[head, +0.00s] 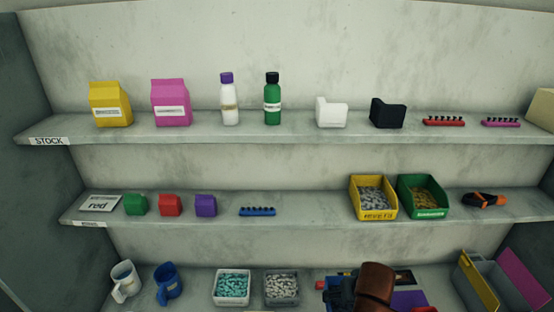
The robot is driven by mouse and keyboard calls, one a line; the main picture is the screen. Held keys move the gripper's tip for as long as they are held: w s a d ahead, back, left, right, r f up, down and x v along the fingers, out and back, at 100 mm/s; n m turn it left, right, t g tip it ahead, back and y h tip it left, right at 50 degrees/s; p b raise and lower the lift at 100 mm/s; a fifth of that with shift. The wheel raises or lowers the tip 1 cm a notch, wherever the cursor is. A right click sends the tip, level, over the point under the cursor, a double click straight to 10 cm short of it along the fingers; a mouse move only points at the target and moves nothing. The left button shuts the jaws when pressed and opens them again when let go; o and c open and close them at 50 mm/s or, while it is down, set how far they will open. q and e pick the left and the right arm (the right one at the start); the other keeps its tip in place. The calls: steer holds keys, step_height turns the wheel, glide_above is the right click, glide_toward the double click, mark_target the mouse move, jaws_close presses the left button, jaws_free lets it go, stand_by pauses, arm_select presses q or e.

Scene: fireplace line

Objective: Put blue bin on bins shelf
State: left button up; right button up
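No blue bin can be made out in the head view. A yellow bin (374,213) filled with grey pieces and a green bin (431,213) filled with yellowish pieces stand side by side on the middle shelf (310,226), right of centre. The small label (90,224) on this shelf's left edge is too small to read. Neither of my grippers can be made out.
A blue rack (257,211) and an orange-black item (484,200) share the middle shelf, with bare space between rack and yellow bin. Below are mugs (168,283), two trays (232,286) of pieces and an unclear dark-and-brown object (374,286). The top shelf holds cartons (171,103) and bottles.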

step_height(320, 180, up, 23)
steer(key=p, duration=2.1)
steer(key=shift+a, duration=0.15)
steer(key=b, duration=2.3)
glide_above(345, 307)
step_height(345, 307, down, 24)
steer(key=shift+a+r, duration=0.1)
steer(key=shift+r, duration=0.05)
steer(key=shift+p, duration=0.3)
steer(key=shift+r, duration=0.2)
